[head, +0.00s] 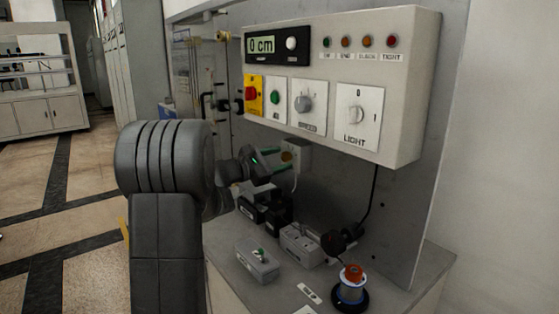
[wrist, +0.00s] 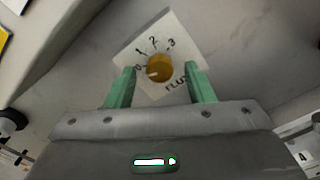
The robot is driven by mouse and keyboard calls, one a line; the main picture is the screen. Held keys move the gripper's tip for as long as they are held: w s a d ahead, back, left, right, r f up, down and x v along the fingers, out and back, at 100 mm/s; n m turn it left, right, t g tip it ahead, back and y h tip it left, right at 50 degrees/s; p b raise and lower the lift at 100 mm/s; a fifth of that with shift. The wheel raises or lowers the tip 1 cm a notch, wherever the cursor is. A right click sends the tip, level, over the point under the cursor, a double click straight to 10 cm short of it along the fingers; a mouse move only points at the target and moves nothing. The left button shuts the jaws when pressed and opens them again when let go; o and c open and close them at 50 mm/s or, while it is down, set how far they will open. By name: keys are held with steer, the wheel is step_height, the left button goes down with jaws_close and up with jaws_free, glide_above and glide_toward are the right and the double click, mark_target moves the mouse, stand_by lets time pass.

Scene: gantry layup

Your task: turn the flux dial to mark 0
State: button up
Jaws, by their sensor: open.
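The flux dial (wrist: 161,66) is a round orange-yellow knob on a white plate (wrist: 180,34) marked 0, 1, 2, 3 and FLUX. A pale pointer line on the knob points left and slightly down, near the 0; I cannot tell whether it is exactly on it. My gripper (wrist: 159,74) is open, with one green finger on each side of the knob and a visible gap at both sides. In the head view the dial (head: 287,157) shows small and partly hidden, below the control panel, with my gripper (head: 265,166) just left of it.
The control panel (head: 410,130) with switches and a display juts out above the dial. Below, the bench holds grey boxes (head: 257,263), dark blocks (head: 262,208) and a wire spool (head: 351,289). A cable hangs at the right.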

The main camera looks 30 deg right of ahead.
steer(key=s+a+b, duration=0.1)
steer(key=a, duration=1.2)
steer(key=d, duration=0.9)
steer(key=w+d+p, duration=0.1)
steer(key=d, duration=0.3)
steer(key=shift+d, duration=0.4)
steer(key=shift+a, duration=0.15)
